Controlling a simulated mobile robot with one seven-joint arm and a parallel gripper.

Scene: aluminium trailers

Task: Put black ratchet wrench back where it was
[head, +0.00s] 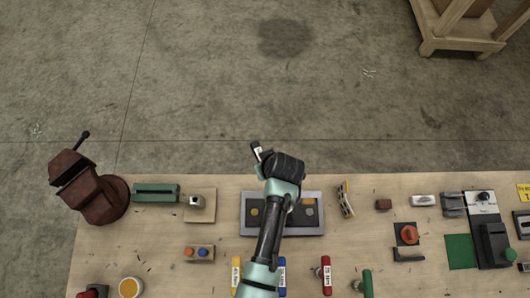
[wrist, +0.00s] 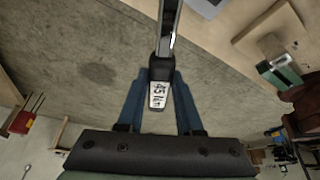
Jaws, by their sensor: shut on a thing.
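The black ratchet wrench (wrist: 161,70) shows in the wrist view with a bright metal shaft and a black end bearing a white "45 Nm" label. My gripper (wrist: 160,90) has its two blue fingers on either side of that black end and is shut on it. In the head view my gripper (head: 264,155) is just beyond the far edge of the workbench (head: 150,235), over the floor. The wrench's labelled end (head: 256,150) pokes out at its upper left. The rest of the wrench is hidden there.
Yellow (head: 236,275), blue (head: 282,276) and red (head: 326,275) labelled handles lie near the front. My arm partly covers a grey tray (head: 315,227). A dark red vise (head: 95,195) stands at left. Bare wood lies between the tray and the two-button box (head: 199,254).

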